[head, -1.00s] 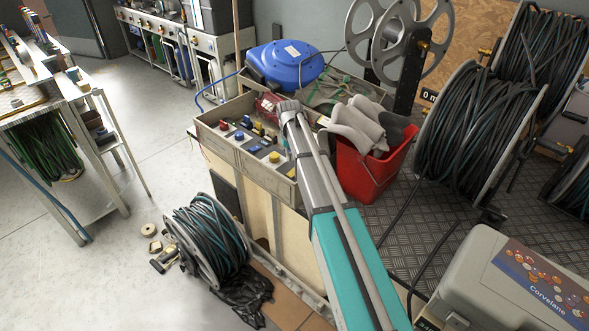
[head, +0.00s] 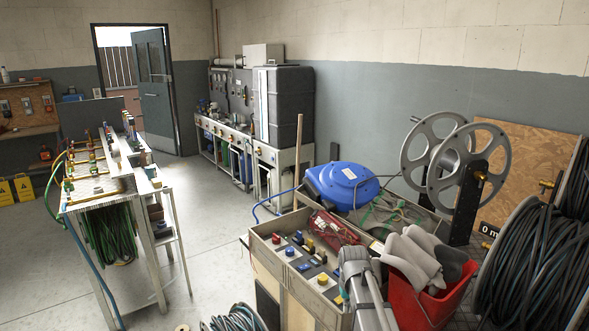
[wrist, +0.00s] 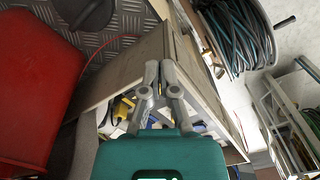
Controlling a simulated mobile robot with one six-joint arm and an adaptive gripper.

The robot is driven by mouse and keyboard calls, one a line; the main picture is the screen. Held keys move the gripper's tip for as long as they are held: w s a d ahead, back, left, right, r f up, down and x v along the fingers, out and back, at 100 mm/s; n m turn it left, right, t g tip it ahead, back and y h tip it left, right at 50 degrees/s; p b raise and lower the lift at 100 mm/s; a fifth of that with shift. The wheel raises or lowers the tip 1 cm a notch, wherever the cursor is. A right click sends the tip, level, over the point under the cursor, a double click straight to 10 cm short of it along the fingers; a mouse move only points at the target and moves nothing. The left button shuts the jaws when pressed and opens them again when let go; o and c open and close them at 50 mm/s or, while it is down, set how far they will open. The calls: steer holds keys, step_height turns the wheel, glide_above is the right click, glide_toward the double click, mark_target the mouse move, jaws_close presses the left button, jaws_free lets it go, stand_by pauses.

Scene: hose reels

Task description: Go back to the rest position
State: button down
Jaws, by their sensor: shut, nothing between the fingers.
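My gripper (wrist: 159,68) shows in the wrist view with its two grey fingers drawn together and nothing between them. It hangs over or beside a wooden-walled fittings box, which holds yellow and blue pieces below the fingers. In the head view the fittings box (head: 263,238) stands at lower centre, and a grey part of my arm rises in front of its right end. I cannot make out the gripper's fingers in the head view.
A red bucket (head: 405,305) with grey cloths stands right of the box; the bucket also shows in the wrist view (wrist: 35,90). A blue reel (head: 342,185) sits behind. A large hose reel (head: 535,270) is at right. Open floor lies left.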

steer(key=s+r+p, duration=0.2)
steer(key=s+r, duration=0.1)
steer(key=s, duration=1.2)
steer(key=shift+m, duration=0.3)
steer(key=shift+d, duration=0.1)
